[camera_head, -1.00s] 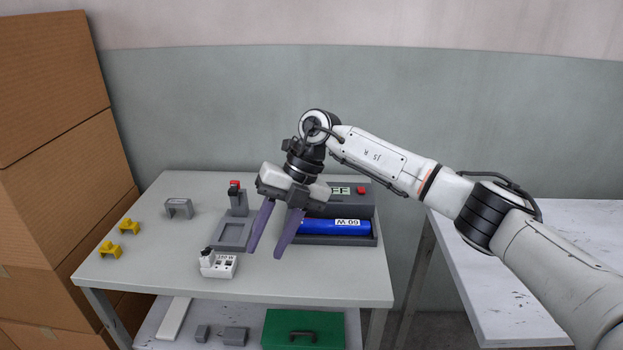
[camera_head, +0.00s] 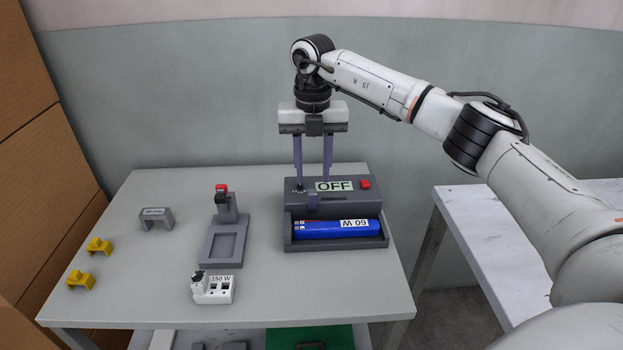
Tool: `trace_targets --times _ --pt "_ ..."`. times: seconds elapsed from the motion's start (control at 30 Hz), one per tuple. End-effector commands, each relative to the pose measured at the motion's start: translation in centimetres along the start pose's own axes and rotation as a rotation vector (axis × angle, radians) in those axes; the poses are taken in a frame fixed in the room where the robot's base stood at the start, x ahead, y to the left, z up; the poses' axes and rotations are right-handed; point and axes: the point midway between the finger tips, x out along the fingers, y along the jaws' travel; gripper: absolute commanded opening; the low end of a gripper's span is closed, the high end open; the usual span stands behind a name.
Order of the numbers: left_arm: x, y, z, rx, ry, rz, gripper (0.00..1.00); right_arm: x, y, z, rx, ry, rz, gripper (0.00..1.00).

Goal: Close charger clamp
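The charger (camera_head: 345,205) is a dark grey box with an OFF label and a red button (camera_head: 365,184) at its right. I cannot tell whether the fingertips touch the charger. My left gripper is not in view.
Left of the charger stands a grey fixture (camera_head: 222,246) with a red-topped post (camera_head: 222,194). A white 150 W block (camera_head: 213,290) is near the front edge. A grey bracket (camera_head: 156,219) and two yellow pieces (camera_head: 99,246) lie left. Cardboard boxes (camera_head: 40,170) stand beyond.

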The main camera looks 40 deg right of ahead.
Motion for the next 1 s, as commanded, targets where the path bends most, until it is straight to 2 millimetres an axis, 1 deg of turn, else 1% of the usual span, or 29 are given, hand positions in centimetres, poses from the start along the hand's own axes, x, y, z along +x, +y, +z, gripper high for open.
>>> trace_targets --times 0.03,0.2,0.33,0.57,0.7,0.77,1.0 --pt "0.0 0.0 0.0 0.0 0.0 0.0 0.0 0.9 -0.1 -0.1 0.0 0.001 -0.002 0.34" --pt "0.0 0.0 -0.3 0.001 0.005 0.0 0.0 2.6 0.0 0.0 0.0 0.0 0.0 0.34" --pt "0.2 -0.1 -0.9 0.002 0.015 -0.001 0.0 3.1 0.0 0.0 0.0 -0.001 0.001 0.34" --pt "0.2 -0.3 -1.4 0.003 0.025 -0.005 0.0 3.1 0.0 0.0 -0.001 -0.001 0.001 0.34" --pt "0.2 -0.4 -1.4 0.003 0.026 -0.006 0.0 3.1 0.0 0.0 -0.001 -0.001 0.001 0.11" --pt "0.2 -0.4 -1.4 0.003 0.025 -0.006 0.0 3.1 0.0 0.0 -0.001 -0.001 0.001 0.01" --pt "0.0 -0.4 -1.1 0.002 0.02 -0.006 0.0 3.0 0.0 -0.1 -0.001 -0.001 0.001 0.0"
